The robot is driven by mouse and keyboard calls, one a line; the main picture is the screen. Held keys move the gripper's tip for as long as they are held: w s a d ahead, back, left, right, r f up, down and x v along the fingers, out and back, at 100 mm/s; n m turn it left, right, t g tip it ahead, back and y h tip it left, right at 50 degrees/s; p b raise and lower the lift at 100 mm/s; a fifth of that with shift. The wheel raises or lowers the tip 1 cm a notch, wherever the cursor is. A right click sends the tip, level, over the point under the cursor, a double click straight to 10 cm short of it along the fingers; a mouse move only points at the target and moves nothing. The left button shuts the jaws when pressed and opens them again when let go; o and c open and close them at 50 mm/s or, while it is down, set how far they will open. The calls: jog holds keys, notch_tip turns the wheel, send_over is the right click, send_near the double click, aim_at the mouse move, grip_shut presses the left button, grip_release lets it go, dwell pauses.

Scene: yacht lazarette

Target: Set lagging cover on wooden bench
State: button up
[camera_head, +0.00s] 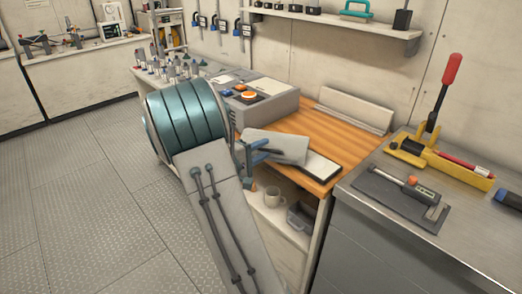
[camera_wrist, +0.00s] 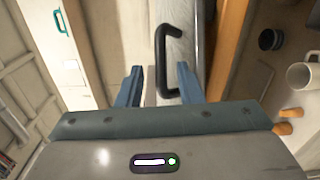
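A pale grey panel, which I take to be the lagging cover (camera_head: 285,147), shows just beyond my gripper (camera_head: 268,151) in the head view, over the front left of the wooden bench (camera_head: 340,138). In the wrist view, a black handle (camera_wrist: 161,55) stands on a grey surface (camera_wrist: 190,25). The blue fingers of my gripper (camera_wrist: 160,75) are spread on either side of the lower part of this handle, with a gap to it at the left. Whether the panel touches the bench is hidden.
A white plate with a dark edge (camera_head: 318,166) lies on the bench by the panel. A grey angled piece (camera_head: 355,108) lies at the back. A grey control box (camera_head: 262,103) stands left. A mug (camera_head: 272,197) sits on the shelf below. A metal counter (camera_head: 415,245) holding tools adjoins at right.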

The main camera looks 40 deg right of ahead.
jog(key=a+b, duration=0.2)
jog(key=a, duration=0.9)
jog(key=s+a+m+g+y, duration=0.2)
jog(key=s+g+y, duration=0.25)
jog(key=s, duration=0.55)
jog(key=s+a+t+y, duration=0.2)
jog(key=s+a+y, duration=0.2)
jog(key=a+y, duration=0.2)
jog(key=s+a+t+y, duration=0.2)
jog(key=s+a+y, duration=0.3)
jog(key=a, duration=0.5)
jog(key=shift+t+y, duration=0.35)
jog(key=shift+y, duration=0.6)
jog(key=shift+a, duration=0.4)
grip_shut()
